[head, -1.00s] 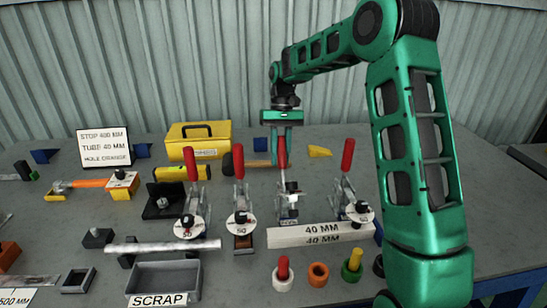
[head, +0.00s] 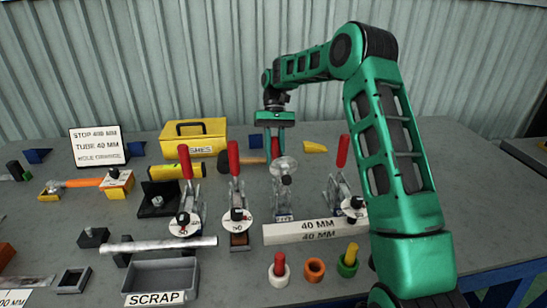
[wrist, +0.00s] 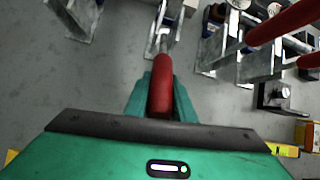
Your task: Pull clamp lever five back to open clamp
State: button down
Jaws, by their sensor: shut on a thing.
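Several toggle clamps with red levers stand in a row on the grey bench. My gripper (head: 275,150) is shut on the red lever (wrist: 161,92) of the third clamp from the left. That lever leans away toward the back wall. The clamp's round pale disc (head: 284,166) is raised above its metal base (head: 283,205). In the wrist view the red handle sits between my two green fingers (wrist: 163,100). The other red levers, such as the second clamp's lever (head: 234,158) and the right-hand one (head: 342,151), stand upright.
A white 40 MM bar (head: 315,232) lies in front of the held clamp. A yellow box (head: 194,148) and a hammer with a wooden handle stand behind. A scrap bin (head: 161,279) is at the front. The bench's right part is clear.

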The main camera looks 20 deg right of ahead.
jog(key=shift+w, duration=0.15)
jog(key=c, duration=1.5)
grip_release()
